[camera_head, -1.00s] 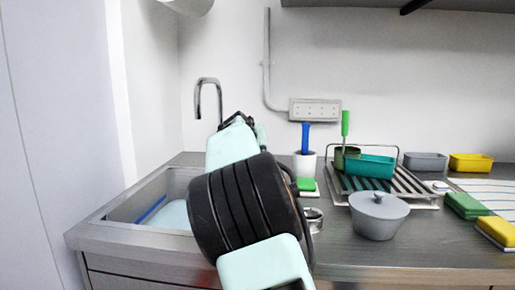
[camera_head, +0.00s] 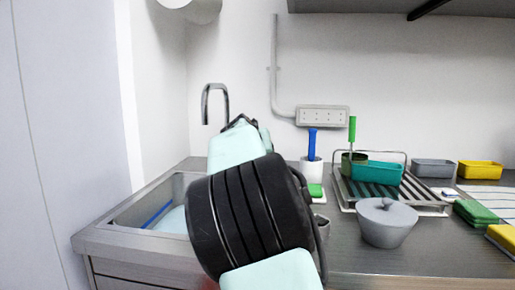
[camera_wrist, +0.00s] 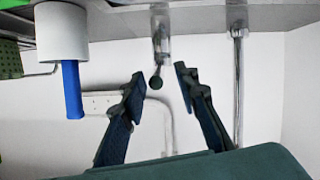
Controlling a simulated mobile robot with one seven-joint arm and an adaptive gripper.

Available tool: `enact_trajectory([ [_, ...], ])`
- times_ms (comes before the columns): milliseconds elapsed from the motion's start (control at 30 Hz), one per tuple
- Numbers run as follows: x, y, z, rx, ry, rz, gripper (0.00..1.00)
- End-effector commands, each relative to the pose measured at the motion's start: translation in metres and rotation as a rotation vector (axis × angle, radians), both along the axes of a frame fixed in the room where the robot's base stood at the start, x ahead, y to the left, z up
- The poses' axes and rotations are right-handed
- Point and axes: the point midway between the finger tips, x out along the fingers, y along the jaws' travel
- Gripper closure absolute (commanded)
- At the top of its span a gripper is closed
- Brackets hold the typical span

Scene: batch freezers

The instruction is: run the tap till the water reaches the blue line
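The tap (camera_head: 215,98) is a curved metal spout behind the sink (camera_head: 100,236); its upright pipe shows in the wrist view (camera_wrist: 238,85). A short metal lever with a dark round knob (camera_wrist: 156,82) hangs in the inverted-looking wrist view. My gripper (camera_wrist: 160,76) is open, its two fingers on either side of this knob with gaps; contact is not visible. Pale blue water (camera_head: 174,220) lies in the sink, and the blue line (camera_head: 157,215) runs along the left inner wall just above it. My arm hides the sink's right part. No stream shows below the spout.
Right of my arm stand a white holder (camera_head: 311,171) with a blue-handled tool, a grey lidded pot (camera_head: 385,224) and a dish rack (camera_head: 428,201) with a teal tub (camera_head: 377,172). A socket box (camera_head: 323,116) is on the wall.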

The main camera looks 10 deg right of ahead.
Motion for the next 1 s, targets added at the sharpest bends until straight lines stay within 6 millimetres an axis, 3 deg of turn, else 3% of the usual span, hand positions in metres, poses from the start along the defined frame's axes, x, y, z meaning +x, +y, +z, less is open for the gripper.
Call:
enact_trajectory([
  [500, -0.061, 0.027, 0.026, 0.002, 0.0, 0.005, 0.72],
  [700, -0.075, 0.031, 0.032, 0.001, 0.001, 0.002, 0.72],
  [1000, -0.081, 0.032, 0.035, 0.0, 0.001, 0.0, 0.72],
])
